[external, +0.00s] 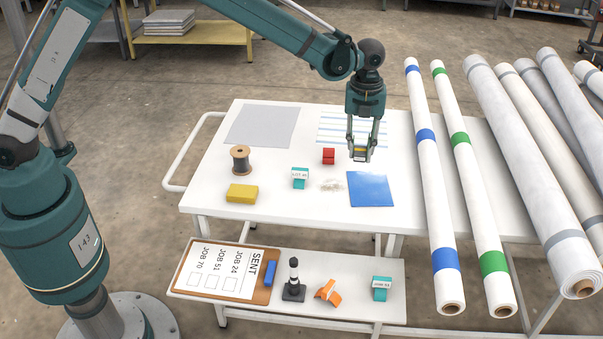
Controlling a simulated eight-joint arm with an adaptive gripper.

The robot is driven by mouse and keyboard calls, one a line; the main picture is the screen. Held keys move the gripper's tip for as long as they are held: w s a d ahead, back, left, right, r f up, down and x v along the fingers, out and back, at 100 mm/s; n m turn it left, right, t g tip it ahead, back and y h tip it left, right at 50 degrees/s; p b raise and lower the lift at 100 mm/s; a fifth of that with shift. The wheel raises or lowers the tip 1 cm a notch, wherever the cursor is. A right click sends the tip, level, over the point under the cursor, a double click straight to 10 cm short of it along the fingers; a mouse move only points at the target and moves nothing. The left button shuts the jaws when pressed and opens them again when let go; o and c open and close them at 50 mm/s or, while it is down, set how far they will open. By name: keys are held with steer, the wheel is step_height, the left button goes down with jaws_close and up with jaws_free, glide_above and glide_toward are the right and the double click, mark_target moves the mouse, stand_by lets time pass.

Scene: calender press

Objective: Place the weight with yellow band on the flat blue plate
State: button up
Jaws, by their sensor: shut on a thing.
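My gripper (361,154) points down over the table and is shut on a small grey piece with a yellow band (361,153), seen between the fingertips. This appears to be the weight; the fingers hide part of it. The flat blue plate (371,191) lies on the white table top, just in front of my gripper in the picture. The held weight shows just above the plate's back edge; its exact height cannot be told from this one view. Nothing lies on the plate.
A spool (241,160) and a yellow block (242,193) stand further left. Long rolls (428,165) line the right side. A lower shelf (345,306) holds several items.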

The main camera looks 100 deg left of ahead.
glide_above(369, 188)
steer(key=shift+w+a+f, duration=0.1)
steer(key=shift+f, duration=0.2)
steer(key=shift+f, duration=0.1)
steer(key=shift+f+b, duration=0.4)
steer(key=shift+f, duration=2.65)
steer(key=shift+f, duration=0.1)
steer(key=shift+f+b, duration=0.3)
steer(key=shift+f, duration=1.45)
steer(key=shift+f, duration=0.1)
steer(key=o, duration=1.1)
steer(key=shift+o, duration=0.2)
step_height(369, 188, up, 12)
steer(key=p, duration=0.1)
steer(key=shift+p, duration=0.35)
